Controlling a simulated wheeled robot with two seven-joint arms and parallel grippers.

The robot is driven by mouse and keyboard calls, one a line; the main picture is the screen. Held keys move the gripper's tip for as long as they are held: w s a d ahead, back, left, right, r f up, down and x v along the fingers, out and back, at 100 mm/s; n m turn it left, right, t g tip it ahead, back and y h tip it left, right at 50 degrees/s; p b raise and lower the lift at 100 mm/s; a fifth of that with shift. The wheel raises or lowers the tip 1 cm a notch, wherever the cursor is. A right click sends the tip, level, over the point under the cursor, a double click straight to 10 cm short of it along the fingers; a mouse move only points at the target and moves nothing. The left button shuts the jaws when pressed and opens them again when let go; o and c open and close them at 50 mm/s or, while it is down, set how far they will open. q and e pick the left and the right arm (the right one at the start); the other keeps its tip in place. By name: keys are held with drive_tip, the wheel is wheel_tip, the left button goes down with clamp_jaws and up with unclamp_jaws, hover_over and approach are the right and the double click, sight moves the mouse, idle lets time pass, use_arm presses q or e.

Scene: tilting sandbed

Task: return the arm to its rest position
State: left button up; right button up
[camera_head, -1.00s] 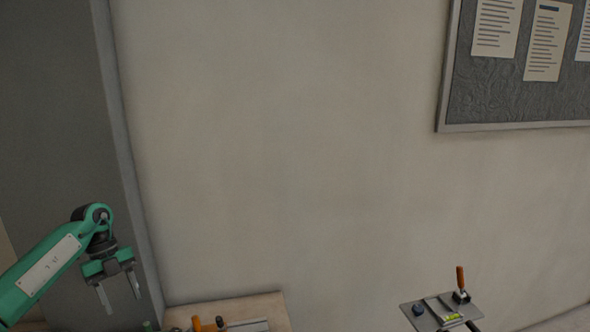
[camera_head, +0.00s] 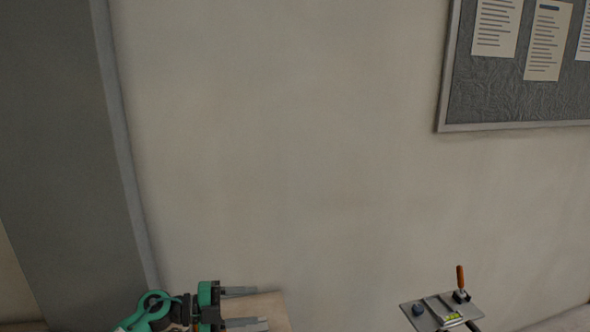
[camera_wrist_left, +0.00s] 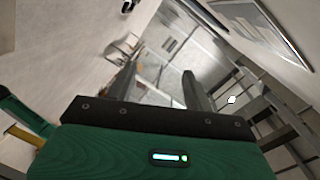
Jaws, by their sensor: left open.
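My left gripper (camera_head: 240,307) is low in the head view, left of the middle. Its green arm comes in at the bottom edge, and its two grey fingers point right, apart from each other. In the left wrist view the fingers (camera_wrist_left: 158,90) stand apart with nothing between them. The gripper is in front of a wooden tabletop (camera_head: 270,305) and hides much of it. I cannot tell how high it is above that top. My right gripper is not in view.
A grey tray-like stand (camera_head: 420,318) holds a trowel with an orange handle (camera_head: 460,277) and a small yellow-green level (camera_head: 453,316) at the lower right. A pale wall fills the middle, with a notice board (camera_head: 510,100) at upper right and a grey pillar (camera_head: 70,150) at left.

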use_arm(q)
drive_tip(key=s+a+f+n+t+y, duration=0.4)
drive_tip(key=s+a+f+n+y, duration=0.4)
drive_tip(key=n, duration=0.5)
drive_tip(key=s+a+f+n+t+y, duration=0.35)
drive_tip(key=s+f+n+y, duration=0.25)
drive_tip(key=s+n+y, duration=0.55)
drive_tip(key=s+f+n+g+h, duration=0.1)
drive_tip(key=s+f+g+h, duration=0.2)
drive_tip(key=s, duration=0.5)
drive_tip(key=s+f+n+g+h, duration=0.1)
drive_tip(key=s+f+g, duration=0.1)
drive_tip(key=s+g, duration=0.45)
wheel_tip(320, 180, down, 36)
drive_tip(key=s+r+b, duration=0.1)
drive_tip(key=s+b, duration=0.1)
drive_tip(key=b, duration=0.3)
drive_tip(key=s+a+f+b, duration=0.1)
drive_tip(key=s+f+b, duration=0.1)
drive_tip(key=s+f, duration=0.7)
drive_tip(key=s+a+f+g+b, duration=0.1)
drive_tip(key=s+a+f+b, duration=0.1)
drive_tip(key=s+f, duration=0.8)
wheel_tip(320, 180, down, 6)
drive_tip(key=shift+a+r+y, duration=0.1)
drive_tip(key=shift+a+y, duration=0.2)
drive_tip(key=shift+y, duration=0.05)
drive_tip(key=shift+m, duration=0.25)
